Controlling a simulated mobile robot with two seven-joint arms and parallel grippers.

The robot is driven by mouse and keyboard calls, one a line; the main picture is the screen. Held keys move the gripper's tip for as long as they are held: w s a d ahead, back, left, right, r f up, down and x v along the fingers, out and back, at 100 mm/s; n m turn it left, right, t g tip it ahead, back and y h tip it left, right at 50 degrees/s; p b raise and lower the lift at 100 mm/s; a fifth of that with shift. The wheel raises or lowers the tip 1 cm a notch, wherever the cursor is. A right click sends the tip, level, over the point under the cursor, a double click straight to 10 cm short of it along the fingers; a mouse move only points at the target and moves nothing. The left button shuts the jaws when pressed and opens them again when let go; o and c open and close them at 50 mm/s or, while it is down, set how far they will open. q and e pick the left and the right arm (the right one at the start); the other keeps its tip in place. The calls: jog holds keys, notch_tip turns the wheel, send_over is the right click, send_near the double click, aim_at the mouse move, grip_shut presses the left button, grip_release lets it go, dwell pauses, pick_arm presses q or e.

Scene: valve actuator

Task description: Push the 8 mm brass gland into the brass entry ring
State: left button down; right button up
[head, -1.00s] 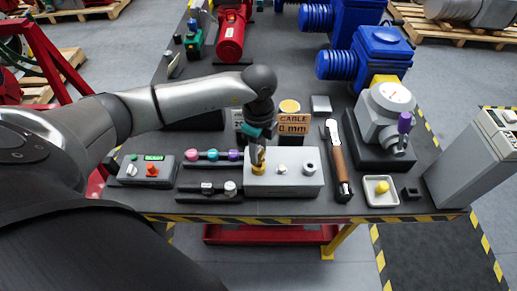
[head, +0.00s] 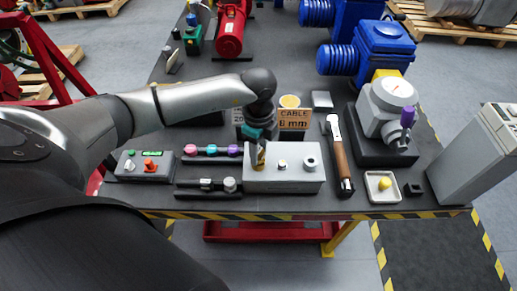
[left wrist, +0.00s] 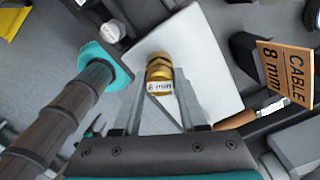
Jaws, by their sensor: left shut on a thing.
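My left gripper (head: 259,163) is over the left end of a pale grey box (head: 290,182) at the front of the bench. In the left wrist view its two fingers (left wrist: 160,92) are shut on the brass gland (left wrist: 159,70), which carries a small white "mm" label. The gland also shows as a narrow upright brass piece in the head view (head: 261,154). It stands at the box's top face. I cannot make out the brass entry ring apart from the gland, nor how deep the gland sits. My right gripper is not in view.
A "CABLE 8 mm" sign (head: 294,119) stands behind the box. The box top also has a grey fitting (head: 310,162). A wood-handled tool (head: 340,160) lies to the right, near a white tray (head: 371,195). Racks with coloured knobs (head: 211,152) lie to the left.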

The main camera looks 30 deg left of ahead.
pick_arm(q)
jog(key=shift+f, duration=0.25)
jog(key=shift+c, duration=1.9)
grip_release()
notch_tip(320, 180, up, 15)
